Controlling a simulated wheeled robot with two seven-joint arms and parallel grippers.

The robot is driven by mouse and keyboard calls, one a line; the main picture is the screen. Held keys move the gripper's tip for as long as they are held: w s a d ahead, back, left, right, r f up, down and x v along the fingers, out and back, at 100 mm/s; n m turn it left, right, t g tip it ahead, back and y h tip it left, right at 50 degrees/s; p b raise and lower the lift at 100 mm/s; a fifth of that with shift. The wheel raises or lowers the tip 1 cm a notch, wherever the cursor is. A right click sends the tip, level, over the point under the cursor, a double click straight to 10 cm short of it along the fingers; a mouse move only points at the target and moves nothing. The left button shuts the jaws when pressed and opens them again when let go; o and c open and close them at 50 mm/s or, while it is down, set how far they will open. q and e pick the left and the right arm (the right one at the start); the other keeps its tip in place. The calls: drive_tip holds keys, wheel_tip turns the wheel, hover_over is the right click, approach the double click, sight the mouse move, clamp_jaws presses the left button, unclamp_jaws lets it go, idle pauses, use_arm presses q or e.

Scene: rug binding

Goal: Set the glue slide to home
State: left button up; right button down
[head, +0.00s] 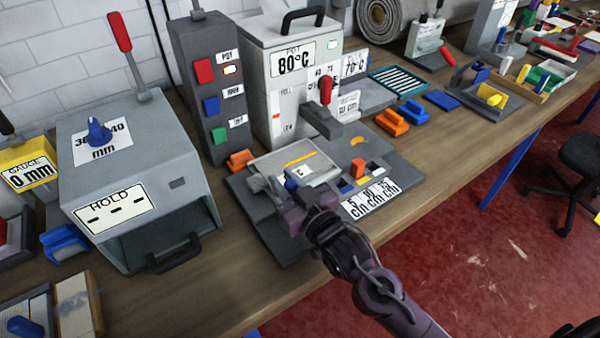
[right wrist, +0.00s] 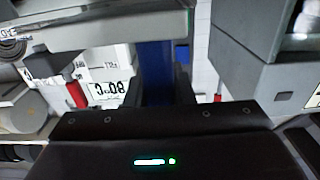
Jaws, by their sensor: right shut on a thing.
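The grey gluing fixture (head: 283,240) sits on the bench in front of the glue pot (head: 292,85), which is labelled 80°C. A blue handle (head: 291,184) stands on the fixture's left part, next to a small white label ending in C. My right gripper (head: 303,203) is shut on this blue handle, which also fills the gap between the fingers in the right wrist view (right wrist: 156,70). The gripper hides the handle's base and part of the slide track. I cannot read the home mark. My left gripper is not in view.
A grey HOLD box (head: 140,170) stands to the left. Bare bench (head: 225,285) shows in front.

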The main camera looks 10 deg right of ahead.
drive_tip(key=shift+s+a, duration=0.1)
drive_tip(key=shift+a, duration=0.15)
drive_tip(key=c, duration=1.6)
unclamp_jaws()
drive_tip(key=shift+f, duration=0.1)
drive_tip(key=o, duration=0.4)
drive_tip(key=shift+c, duration=0.2)
drive_tip(key=shift+a, duration=0.1)
drive_tip(key=shift+s+d, duration=0.2)
drive_tip(key=shift+s, duration=0.05)
drive_tip(key=b+v, duration=0.1)
drive_tip(key=v, duration=0.5)
drive_tip(key=shift+s+b, duration=0.15)
drive_tip(key=shift+b, duration=0.2)
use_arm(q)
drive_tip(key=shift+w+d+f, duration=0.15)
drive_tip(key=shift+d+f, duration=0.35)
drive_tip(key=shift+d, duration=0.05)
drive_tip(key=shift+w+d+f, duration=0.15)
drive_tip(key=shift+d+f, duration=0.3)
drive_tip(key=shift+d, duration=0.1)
use_arm(e)
drive_tip(key=shift+s+d, duration=0.1)
drive_tip(key=shift+s, duration=0.4)
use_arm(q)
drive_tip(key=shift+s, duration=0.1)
use_arm(e)
drive_tip(key=shift+s, duration=0.1)
